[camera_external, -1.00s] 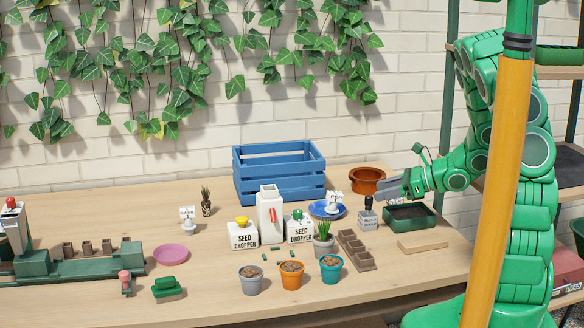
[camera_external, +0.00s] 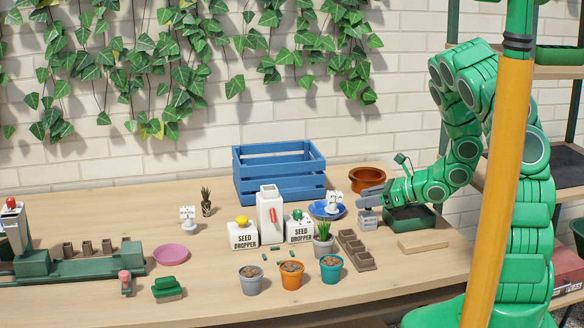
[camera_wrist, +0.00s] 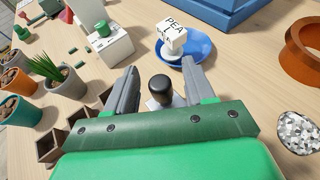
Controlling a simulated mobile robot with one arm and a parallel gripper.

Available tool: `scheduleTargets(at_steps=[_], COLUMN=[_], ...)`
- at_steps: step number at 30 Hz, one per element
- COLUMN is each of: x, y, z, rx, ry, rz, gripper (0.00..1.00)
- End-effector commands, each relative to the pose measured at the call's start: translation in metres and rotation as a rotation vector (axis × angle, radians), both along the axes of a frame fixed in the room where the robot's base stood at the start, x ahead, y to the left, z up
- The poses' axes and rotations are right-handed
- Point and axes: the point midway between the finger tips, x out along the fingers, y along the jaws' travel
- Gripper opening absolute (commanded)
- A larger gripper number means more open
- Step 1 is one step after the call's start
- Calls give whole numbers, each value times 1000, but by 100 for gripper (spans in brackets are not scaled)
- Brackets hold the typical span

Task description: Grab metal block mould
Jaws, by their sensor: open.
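The metal block mould (camera_external: 368,221) stands upright on the table, left of the dark green tray. In the wrist view its round black handle (camera_wrist: 161,88) shows between the two grey fingers, with part of its pale body behind and below. My gripper (camera_external: 370,194) is at the mould's top in the external view, and its fingers hide the handle there. In the wrist view the gripper (camera_wrist: 160,86) is open, with a gap on each side of the handle. The lower part of the mould is hidden by the gripper body in the wrist view.
The dark green soil tray (camera_external: 412,225) sits under my wrist. A blue plate (camera_external: 318,210) with a PEA sign, a terracotta bowl (camera_external: 382,182), a brown pot strip (camera_external: 356,250) and a wooden board (camera_external: 422,244) are close by. A blue crate (camera_external: 262,178) stands behind.

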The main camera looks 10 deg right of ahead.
Motion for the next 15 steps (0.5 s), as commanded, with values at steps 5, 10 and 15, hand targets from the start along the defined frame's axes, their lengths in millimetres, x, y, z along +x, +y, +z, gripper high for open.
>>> scheduleTargets(at_steps=[5, 10, 15], x=[7, 8, 9], y=[12, 13, 13], z=[-6, -6, -5], rx=[0, 0, -1], ry=[1, 0, -1], rz=[2, 1, 0], gripper=[54, 54, 44])
